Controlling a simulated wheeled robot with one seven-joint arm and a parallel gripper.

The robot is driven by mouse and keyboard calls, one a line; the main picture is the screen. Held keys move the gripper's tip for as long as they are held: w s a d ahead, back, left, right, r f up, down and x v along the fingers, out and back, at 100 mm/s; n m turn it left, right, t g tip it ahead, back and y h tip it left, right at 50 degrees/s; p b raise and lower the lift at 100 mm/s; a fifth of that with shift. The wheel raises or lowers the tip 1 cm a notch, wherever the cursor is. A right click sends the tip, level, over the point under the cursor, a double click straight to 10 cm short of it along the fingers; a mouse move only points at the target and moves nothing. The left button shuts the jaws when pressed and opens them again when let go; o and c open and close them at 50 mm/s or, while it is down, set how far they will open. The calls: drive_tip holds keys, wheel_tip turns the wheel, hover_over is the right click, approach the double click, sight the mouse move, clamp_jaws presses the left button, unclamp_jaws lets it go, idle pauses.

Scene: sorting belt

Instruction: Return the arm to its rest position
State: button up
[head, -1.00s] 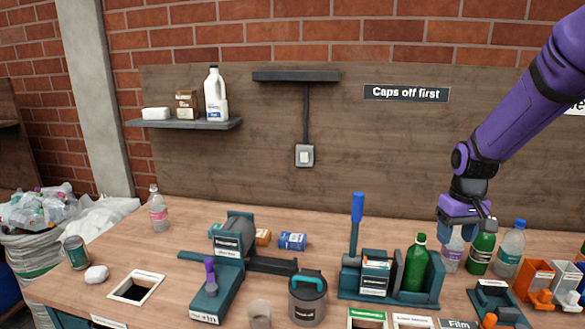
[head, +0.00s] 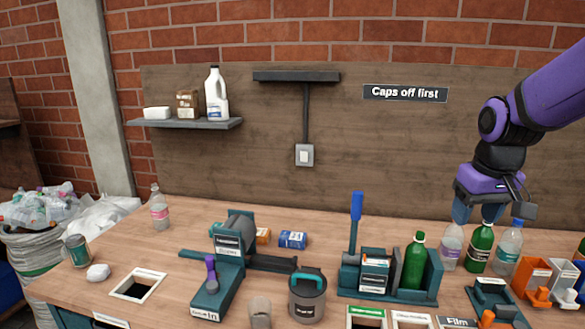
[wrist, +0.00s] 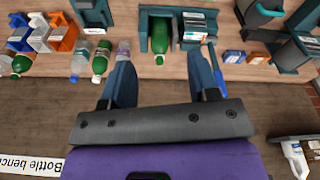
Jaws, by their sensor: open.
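My gripper (head: 478,214) is at the right of the head view, under my purple arm. Its blue-grey fingers point down, above and in front of the row of bottles, and overlap them in the picture. In the wrist view my gripper (wrist: 160,66) has its two fingers wide apart with nothing between them. The bench and its bottles lie beyond the fingertips there. How far the fingertips are from the bottle tops I cannot tell.
A clear bottle (head: 451,247), a green bottle (head: 480,249) and another clear bottle (head: 508,247) stand below my gripper. Another green bottle (head: 414,264) stands in a teal holder, near a blue upright handle (head: 356,207). Orange and white bins (head: 537,274) are at the right.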

drive_tip(key=s+a+r+t, duration=0.1)
drive_tip(key=s+r, duration=0.2)
drive_tip(key=s, duration=0.5)
drive_tip(key=s+a+r+t, duration=0.2)
drive_tip(key=s+r, duration=0.1)
drive_tip(key=s, duration=0.6)
drive_tip(key=shift+s+a+r, duration=0.2)
drive_tip(key=shift+a+r, duration=0.05)
drive_tip(key=shift+r, duration=0.05)
